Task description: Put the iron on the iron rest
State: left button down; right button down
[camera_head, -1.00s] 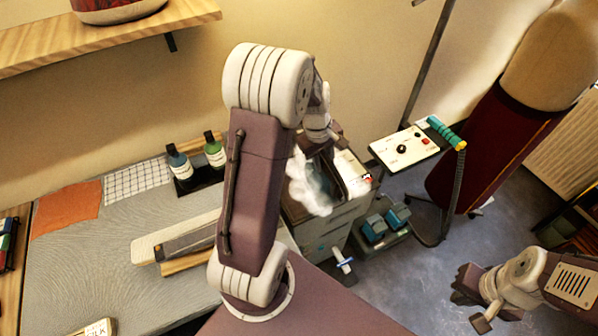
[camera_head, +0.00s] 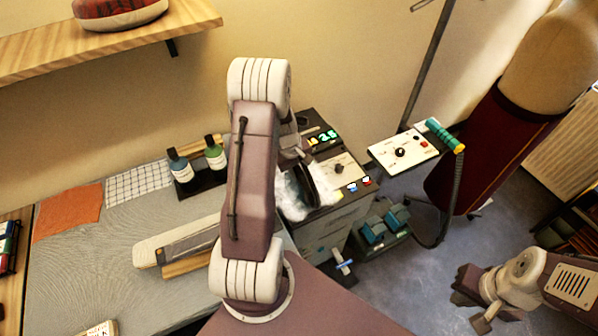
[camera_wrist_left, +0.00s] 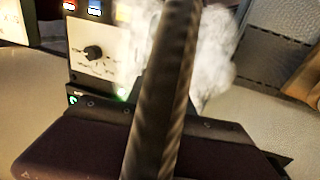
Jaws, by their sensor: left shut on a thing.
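My left gripper (camera_head: 296,156) is at the steaming station right of the table, mostly hidden behind my arm. It is shut on a dark object at the white steam, which looks like the iron (camera_head: 319,184); its outline is only partly visible. In the left wrist view, a blurred ribbed dark bar (camera_wrist_left: 163,90) crosses the middle above a dark purple body, with steam behind. I cannot make out a separate iron rest, or whether the iron touches the station. My right gripper (camera_head: 468,302) is open and empty over the floor at the lower right.
The station's control panel (camera_head: 338,167) has a knob and lit buttons; it also shows in the left wrist view (camera_wrist_left: 98,50). A control box (camera_head: 402,150) and dress form (camera_head: 480,155) stand right.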

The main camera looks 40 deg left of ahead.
pick_arm(q)
jog(key=c, duration=1.5)
grip_release()
jog(key=shift+d, duration=0.1)
jog(key=o, duration=0.4)
